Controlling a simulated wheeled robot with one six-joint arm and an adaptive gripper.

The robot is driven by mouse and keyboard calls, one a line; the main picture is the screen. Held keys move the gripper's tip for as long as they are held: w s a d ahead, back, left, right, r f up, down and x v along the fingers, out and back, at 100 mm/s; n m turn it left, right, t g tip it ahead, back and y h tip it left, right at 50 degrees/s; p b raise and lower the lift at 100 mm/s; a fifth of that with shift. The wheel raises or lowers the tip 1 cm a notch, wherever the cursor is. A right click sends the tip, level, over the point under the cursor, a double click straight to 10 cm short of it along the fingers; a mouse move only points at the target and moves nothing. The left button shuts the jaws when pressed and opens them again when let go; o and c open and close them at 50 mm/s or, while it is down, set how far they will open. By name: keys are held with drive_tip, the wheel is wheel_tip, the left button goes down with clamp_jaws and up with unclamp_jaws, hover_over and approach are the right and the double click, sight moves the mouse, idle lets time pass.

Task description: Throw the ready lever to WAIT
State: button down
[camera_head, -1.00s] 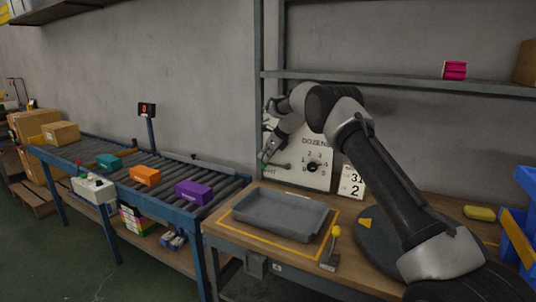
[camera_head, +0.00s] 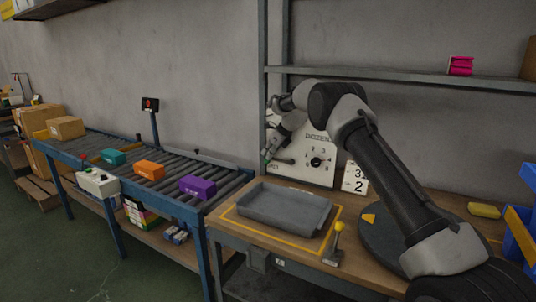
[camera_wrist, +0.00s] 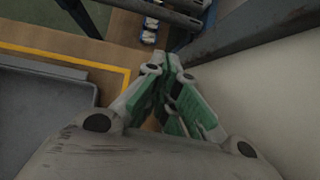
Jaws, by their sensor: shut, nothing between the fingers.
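A white panel (camera_head: 322,172) with a numbered dial stands against the wall at the back of the bench. A dark bar (camera_head: 284,160), which looks like the lever, lies nearly level at the panel's lower left, above small lettering I cannot read clearly. My gripper (camera_head: 266,154) is at the panel's left edge, beside the bar's left end; I cannot tell if they touch. In the wrist view my gripper (camera_wrist: 174,58) has its green-padded fingers together and empty. No lever can be made out there.
A grey tray (camera_head: 285,212) lies inside a yellow outline on the bench. A yellow-knobbed handle (camera_head: 339,227) stands at the front edge. A number card (camera_head: 355,178) is right of the panel. A roller conveyor (camera_head: 165,165) with coloured boxes runs left; a shelf (camera_head: 400,80) hangs above.

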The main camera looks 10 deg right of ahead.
drive_tip(key=v, duration=1.2)
drive_tip(key=s+d+f+n+g+h, duration=0.1)
drive_tip(key=s+d+f+n+g, duration=0.25)
drive_tip(key=s+f+n, duration=0.45)
drive_tip(key=s+d+r+n+t+h, duration=0.1)
drive_tip(key=s+d+r+n, duration=0.4)
drive_tip(key=s, duration=1.2)
drive_tip(key=s+d+r+n+t+h, duration=0.1)
drive_tip(key=s+d+r+n, duration=0.4)
drive_tip(key=s, duration=1.2)
drive_tip(key=s+d+r+n+t+h, duration=0.1)
drive_tip(key=s+d+r+n, duration=0.3)
drive_tip(key=s, duration=1.3)
drive_tip(key=shift+d+r+n+h, duration=0.45)
drive_tip(key=shift+r+n, duration=0.55)
drive_tip(key=shift+n, duration=0.7)
